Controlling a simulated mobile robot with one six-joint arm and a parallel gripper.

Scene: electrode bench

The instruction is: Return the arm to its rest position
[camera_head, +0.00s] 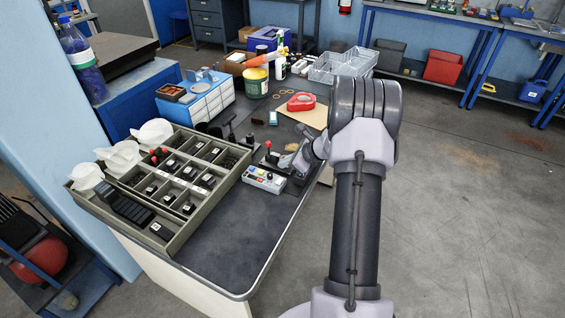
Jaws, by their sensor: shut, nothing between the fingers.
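My arm rises from the lower middle of the head view to a dark ribbed elbow, then bends down and left to the bench's right side. My gripper (288,162) is small and partly hidden at the end of the pale wrist. It looks shut, with nothing seen in it. It is above the bench (235,240) near its right edge, just behind a small white control box (263,179) with coloured buttons. Whether it touches anything there cannot be told.
A compartment tray (178,232) with small dark parts and white crumpled pieces fills the bench's left. A blue-white drawer box (208,100), a green tub (256,83), a red tape dispenser (301,102) and a clear bin (338,66) stand farther back. Open floor (460,220) lies right.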

